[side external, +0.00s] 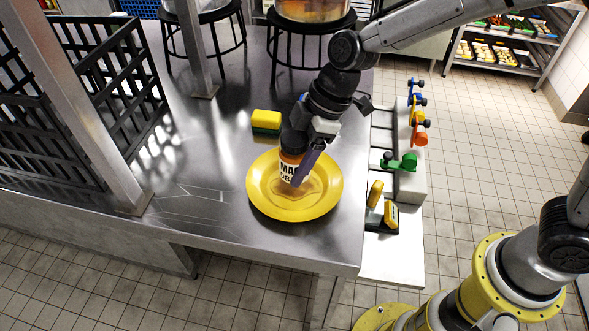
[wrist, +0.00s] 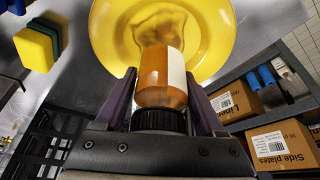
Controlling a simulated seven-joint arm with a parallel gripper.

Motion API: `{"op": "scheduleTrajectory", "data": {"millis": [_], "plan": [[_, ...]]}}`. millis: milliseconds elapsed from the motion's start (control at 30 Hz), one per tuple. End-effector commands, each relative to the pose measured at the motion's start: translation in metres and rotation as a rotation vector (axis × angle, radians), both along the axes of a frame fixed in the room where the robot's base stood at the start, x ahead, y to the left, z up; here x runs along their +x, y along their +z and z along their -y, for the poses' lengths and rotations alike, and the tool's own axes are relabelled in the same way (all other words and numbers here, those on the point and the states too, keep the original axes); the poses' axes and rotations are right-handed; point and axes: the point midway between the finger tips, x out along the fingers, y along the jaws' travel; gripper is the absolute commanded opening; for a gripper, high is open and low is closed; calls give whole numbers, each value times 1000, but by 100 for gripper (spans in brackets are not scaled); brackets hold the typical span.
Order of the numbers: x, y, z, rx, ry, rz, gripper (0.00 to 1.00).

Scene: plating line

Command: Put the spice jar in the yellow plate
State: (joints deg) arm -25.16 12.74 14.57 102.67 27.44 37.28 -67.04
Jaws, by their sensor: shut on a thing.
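The spice jar (side external: 291,159) is orange with a white label and a black lid. It is upright over the yellow plate (side external: 255,200) in the side external view. In the wrist view the jar (wrist: 155,75) is between the two purple fingers of my gripper (wrist: 163,100), with the plate (wrist: 215,25) behind it. My gripper (side external: 300,165) is shut on the jar. The plate lies on the steel table. I cannot tell whether the jar's base touches the plate.
A yellow and green sponge (side external: 266,122) lies on the table behind the plate; it shows in the wrist view too (wrist: 35,47). A black rack (side external: 100,90) stands at the left. Round black stands (side external: 310,22) are at the back. The table's right edge is close to the plate.

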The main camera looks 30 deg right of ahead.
Motion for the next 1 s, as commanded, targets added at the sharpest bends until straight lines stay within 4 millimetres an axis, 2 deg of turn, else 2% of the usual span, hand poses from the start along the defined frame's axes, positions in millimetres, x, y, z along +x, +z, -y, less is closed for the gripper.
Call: {"op": "scheduleTrajectory", "data": {"millis": [200, 600, 633, 767, 1000], "plan": [[1, -30, -1, -1, 0, -3, 0], [1, -35, -1, 0, -1, 0, 0], [1, -35, -1, -1, 0, -1, 75], [1, -35, -1, -1, -1, -2, 98], [1, -35, -1, -1, -1, -2, 100]]}}
